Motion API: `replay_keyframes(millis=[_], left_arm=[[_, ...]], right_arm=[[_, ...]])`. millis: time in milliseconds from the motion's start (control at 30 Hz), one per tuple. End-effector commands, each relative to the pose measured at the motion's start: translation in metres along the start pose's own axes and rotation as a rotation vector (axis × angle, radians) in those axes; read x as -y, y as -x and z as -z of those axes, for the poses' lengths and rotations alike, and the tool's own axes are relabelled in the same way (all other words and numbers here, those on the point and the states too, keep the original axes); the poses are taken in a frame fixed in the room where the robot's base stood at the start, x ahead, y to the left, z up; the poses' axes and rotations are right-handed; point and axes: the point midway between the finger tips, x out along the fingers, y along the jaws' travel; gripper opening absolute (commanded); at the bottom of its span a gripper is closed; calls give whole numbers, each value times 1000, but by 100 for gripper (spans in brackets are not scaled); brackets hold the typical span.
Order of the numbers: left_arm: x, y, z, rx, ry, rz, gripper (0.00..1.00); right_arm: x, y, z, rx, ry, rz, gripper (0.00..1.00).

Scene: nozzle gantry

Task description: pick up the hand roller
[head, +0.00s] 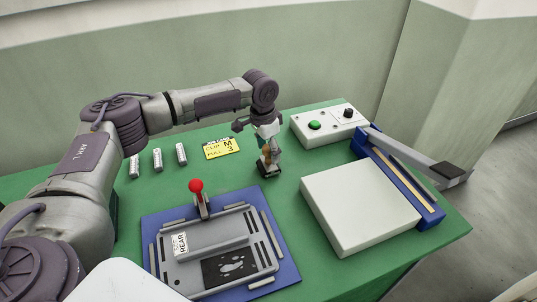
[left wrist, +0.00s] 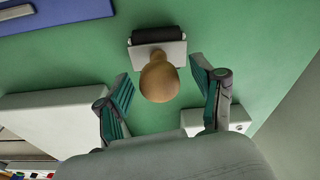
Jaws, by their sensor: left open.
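The hand roller stands on the green table in the head view (head: 268,169), with a dark roller at the bottom and a tan handle pointing up. In the left wrist view I see the rounded tan handle end (left wrist: 159,82) close up, with the metal frame and black roller beyond it. My left gripper (head: 266,133) is above the hand roller in the head view and hides part of its handle. In the left wrist view its two green-padded fingers (left wrist: 163,88) are open, one on each side of the handle, with gaps visible. My right gripper is not in view.
A grey control box (head: 322,127) with a green button stands behind right. A white slab (head: 360,205) and a blue-based tool (head: 432,213) lie right. A blue mat (head: 285,268) with a red-knobbed fixture is in front.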

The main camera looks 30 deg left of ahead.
Motion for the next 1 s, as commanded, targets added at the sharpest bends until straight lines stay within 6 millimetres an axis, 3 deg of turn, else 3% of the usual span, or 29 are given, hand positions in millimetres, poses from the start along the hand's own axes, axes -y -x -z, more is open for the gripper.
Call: replay_keyframes(millis=[200, 600, 1000], left_arm=[[0, 0, 0, -1, 0, 0, 65], [0, 0, 0, -1, 0, 0, 0], [0, 2, 1, -4, 0, 0, 0]], right_arm=[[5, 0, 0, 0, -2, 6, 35], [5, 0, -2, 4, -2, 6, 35], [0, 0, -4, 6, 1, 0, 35]])
